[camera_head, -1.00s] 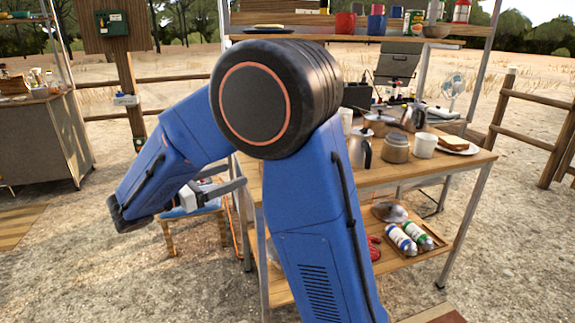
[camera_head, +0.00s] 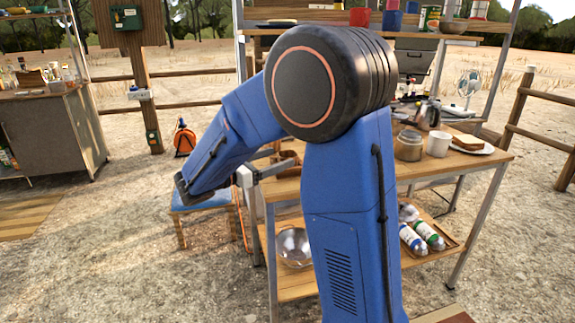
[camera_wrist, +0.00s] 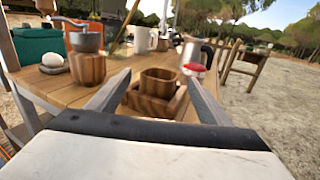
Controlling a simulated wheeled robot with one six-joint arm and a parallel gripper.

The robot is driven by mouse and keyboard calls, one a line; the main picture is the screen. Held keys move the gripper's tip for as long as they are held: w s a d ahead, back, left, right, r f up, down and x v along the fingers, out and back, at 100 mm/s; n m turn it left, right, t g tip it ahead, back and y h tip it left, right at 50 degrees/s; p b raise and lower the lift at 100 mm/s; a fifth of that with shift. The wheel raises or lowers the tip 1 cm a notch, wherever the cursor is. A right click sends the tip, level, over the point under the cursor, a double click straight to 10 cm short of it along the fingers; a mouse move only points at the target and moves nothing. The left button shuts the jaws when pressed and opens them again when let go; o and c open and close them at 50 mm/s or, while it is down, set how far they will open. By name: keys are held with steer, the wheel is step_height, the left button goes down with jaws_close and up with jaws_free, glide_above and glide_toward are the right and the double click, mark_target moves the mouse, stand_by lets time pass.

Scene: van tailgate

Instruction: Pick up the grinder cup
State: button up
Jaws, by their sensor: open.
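I cannot tell how the two join. My gripper (camera_wrist: 160,77) is open, with one finger on each side of the cup in the picture; contact is not visible. A wooden grinder with a metal top and crank (camera_wrist: 88,58) stands upright to the left. In the head view my gripper (camera_head: 280,160) is at the table's left end, by brown wooden items partly hidden by my arm.
In the wrist view, a steel jug with a red item (camera_wrist: 194,65) stands behind the cup. A metal bowl (camera_head: 294,246) is on the lower shelf.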

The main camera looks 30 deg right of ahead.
steer(key=shift+w+d+f, duration=0.15)
steer(key=shift+d, duration=1.15)
steer(key=shift+w+d+f, duration=0.1)
steer(key=shift+d, duration=1.15)
steer(key=shift+c, duration=0.3)
steer(key=c, duration=1.1)
steer(key=shift+r, duration=0.15)
